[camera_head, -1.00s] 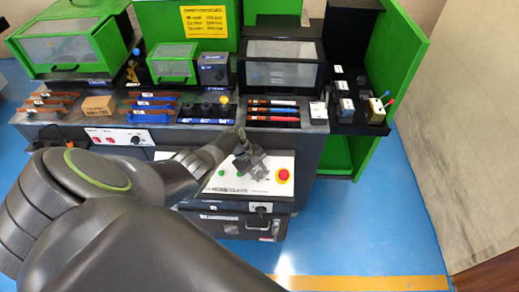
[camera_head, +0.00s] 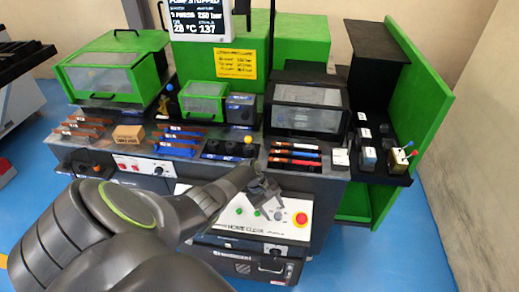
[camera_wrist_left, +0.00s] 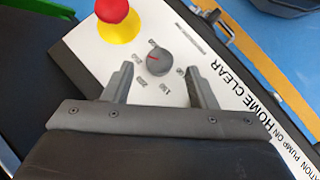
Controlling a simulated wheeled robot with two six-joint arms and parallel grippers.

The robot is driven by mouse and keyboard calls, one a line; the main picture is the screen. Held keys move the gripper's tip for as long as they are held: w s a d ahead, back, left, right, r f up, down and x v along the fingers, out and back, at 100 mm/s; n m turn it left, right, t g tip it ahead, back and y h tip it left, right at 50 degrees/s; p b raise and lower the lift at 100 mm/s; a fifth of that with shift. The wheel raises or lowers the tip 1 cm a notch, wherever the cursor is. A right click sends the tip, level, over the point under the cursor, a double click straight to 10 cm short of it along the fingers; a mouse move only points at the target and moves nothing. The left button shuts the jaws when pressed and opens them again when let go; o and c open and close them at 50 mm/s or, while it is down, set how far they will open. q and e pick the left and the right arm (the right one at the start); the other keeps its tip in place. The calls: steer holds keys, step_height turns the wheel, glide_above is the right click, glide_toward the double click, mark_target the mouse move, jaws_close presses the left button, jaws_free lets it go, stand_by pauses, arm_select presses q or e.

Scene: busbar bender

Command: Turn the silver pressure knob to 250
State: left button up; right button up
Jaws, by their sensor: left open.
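The silver pressure knob (camera_wrist_left: 159,62) shows in the left wrist view as a grey round dial with a red pointer line, on a white control panel (camera_wrist_left: 222,65). The pointer is toward the upper left of that picture. My left gripper (camera_wrist_left: 158,70) is open, one finger on each side of the knob in the picture. Whether the fingers reach its depth, I cannot tell. In the head view, my left gripper (camera_head: 268,190) is over the panel and partly covers the area around the knob.
A red emergency button (camera_head: 299,218) on a yellow base stands beside the knob. Green buttons (camera_head: 239,211) lie left of it. Busbars, dies and a cardboard box (camera_head: 128,134) sit on the bench behind.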

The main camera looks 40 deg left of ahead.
arm_select(q)
steer(key=p+v, duration=0.1)
steer(key=v, duration=1.3)
